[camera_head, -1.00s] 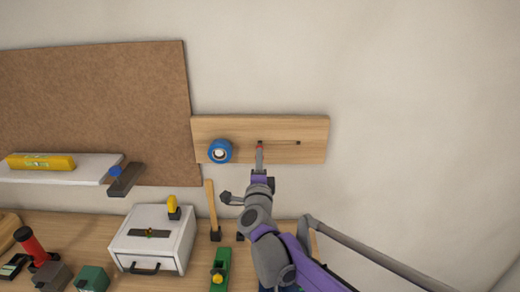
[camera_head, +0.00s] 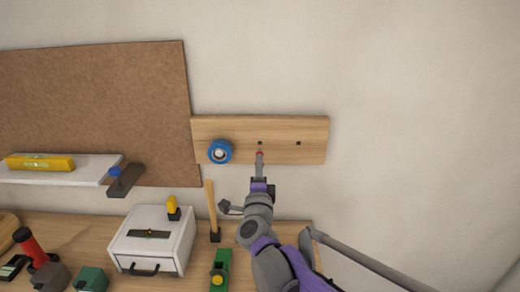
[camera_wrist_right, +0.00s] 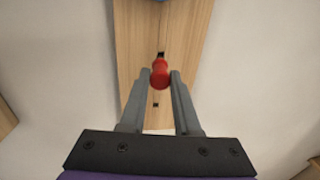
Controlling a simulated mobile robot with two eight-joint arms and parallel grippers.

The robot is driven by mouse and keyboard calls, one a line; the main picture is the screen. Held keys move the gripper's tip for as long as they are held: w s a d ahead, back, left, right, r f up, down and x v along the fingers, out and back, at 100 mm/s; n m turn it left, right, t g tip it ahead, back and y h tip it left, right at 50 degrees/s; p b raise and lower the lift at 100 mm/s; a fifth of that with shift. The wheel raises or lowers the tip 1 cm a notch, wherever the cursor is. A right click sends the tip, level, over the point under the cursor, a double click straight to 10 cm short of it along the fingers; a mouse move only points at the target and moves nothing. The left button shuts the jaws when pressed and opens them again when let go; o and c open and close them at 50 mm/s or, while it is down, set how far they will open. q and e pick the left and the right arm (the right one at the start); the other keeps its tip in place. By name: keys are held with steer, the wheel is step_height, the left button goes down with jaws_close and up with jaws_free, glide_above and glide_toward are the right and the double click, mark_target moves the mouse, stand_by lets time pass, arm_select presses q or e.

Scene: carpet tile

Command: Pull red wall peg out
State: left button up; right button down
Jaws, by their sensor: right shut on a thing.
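The red wall peg (camera_head: 260,153) is a small red cylinder at the tip of my right gripper (camera_head: 260,158). In the right wrist view the peg (camera_wrist_right: 159,74) sits between the two grey fingertips (camera_wrist_right: 160,80), which are shut on it. The wooden wall board (camera_head: 225,127) has two small dark square holes. The peg shows just below the left hole (camera_head: 260,143) in the head view, and the hole is uncovered. The peg looks clear of that hole; its far end is hidden. My left gripper is not in view.
A blue tape roll (camera_head: 220,151) hangs at the board's left. A white shelf (camera_head: 60,172) holds a yellow level (camera_head: 40,162). Below, a white drawer box (camera_head: 155,240), a hammer (camera_head: 212,212) and other tools stand on the bench. The wall right of the board is bare.

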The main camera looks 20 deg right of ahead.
steer(key=v, duration=1)
steer(key=shift+b, duration=0.4)
steer(key=shift+s+f, duration=0.1)
steer(key=shift+f, duration=0.05)
